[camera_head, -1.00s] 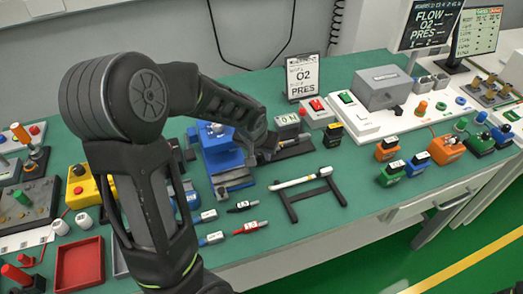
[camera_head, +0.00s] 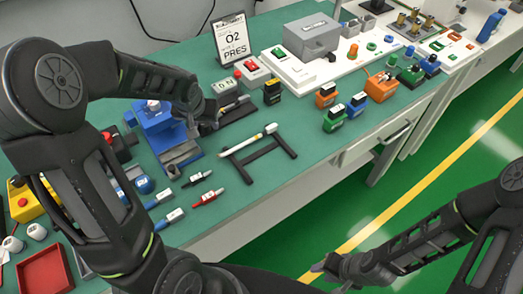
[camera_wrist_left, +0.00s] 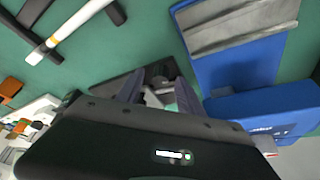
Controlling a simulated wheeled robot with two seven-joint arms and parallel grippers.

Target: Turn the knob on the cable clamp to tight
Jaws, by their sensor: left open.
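A dark plate (camera_wrist_left: 125,82) with a rounded dark part (camera_wrist_left: 160,72) lies beyond my left fingertips in the left wrist view; it may be the cable clamp and its knob, but its marking cannot be read. My left gripper (camera_wrist_left: 160,94) is open, its two fingers apart in front of that part. I cannot tell whether they touch it. In the head view my left gripper (camera_head: 208,118) is beside the blue vise (camera_head: 160,128), and its own arm hides part of the spot. My right gripper (camera_head: 324,268) is low over the green floor, away from the table; its jaws are unclear.
The blue vise stands close to the left gripper. A white-and-yellow rod lies on a black stand (camera_head: 258,155) in front. Several small pens, a red tray (camera_head: 45,272), a sign (camera_head: 230,40) and a grey box (camera_head: 312,36) are around. The table's front edge is clear.

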